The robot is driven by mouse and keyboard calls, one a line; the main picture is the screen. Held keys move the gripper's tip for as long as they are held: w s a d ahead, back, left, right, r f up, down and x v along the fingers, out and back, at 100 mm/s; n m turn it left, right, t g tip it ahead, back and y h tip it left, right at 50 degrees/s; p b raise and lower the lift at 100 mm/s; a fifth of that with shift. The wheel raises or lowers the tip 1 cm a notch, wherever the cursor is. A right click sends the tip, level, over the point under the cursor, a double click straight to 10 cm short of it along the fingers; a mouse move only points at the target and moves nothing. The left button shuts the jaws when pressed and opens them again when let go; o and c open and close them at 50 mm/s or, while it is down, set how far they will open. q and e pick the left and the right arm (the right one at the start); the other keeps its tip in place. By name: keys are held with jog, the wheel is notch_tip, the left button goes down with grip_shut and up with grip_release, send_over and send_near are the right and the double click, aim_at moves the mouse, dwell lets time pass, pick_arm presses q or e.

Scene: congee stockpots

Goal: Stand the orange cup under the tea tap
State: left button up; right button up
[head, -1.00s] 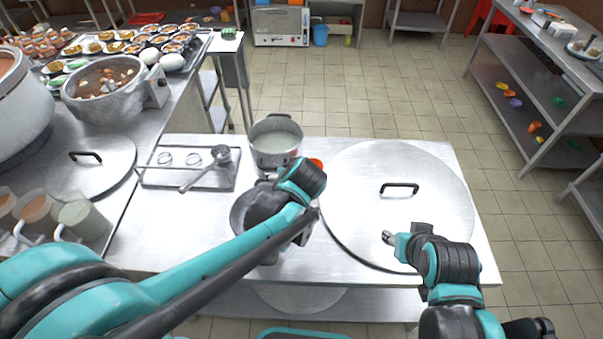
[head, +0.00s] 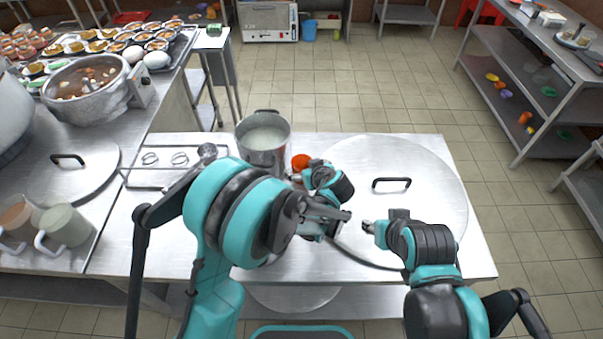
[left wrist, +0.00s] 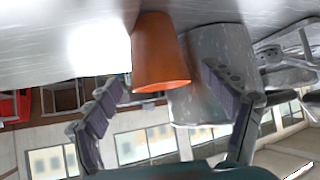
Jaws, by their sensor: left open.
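The orange cup (head: 301,161) stands on the steel table, just right of the pot of pale liquid, partly hidden by my left gripper (head: 300,178). In the left wrist view, which is upside down, the orange cup (left wrist: 160,52) shows its rim, with the left gripper's fingers (left wrist: 165,97) spread on either side and apart from it. The left gripper is open and empty. My right gripper (head: 369,227) is above the large round lid; its fingers are too small to tell open from shut. I cannot make out a tea tap.
The pot of pale liquid (head: 264,158) is close beside the cup. A large round lid (head: 440,185) with a black handle covers the table's right side. A rack with a ladle (head: 165,178) lies at left. Mugs (head: 66,228) stand at far left.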

aim_at(299, 164)
pick_arm(q)
jog(key=b+x, duration=0.1)
jog(key=x, duration=0.2)
jog(key=shift+w+f, duration=0.2)
jog(key=shift+f, duration=0.05)
jog(key=shift+s+r, duration=0.1)
jog(key=c, duration=1.4)
jog(key=shift+r, duration=0.1)
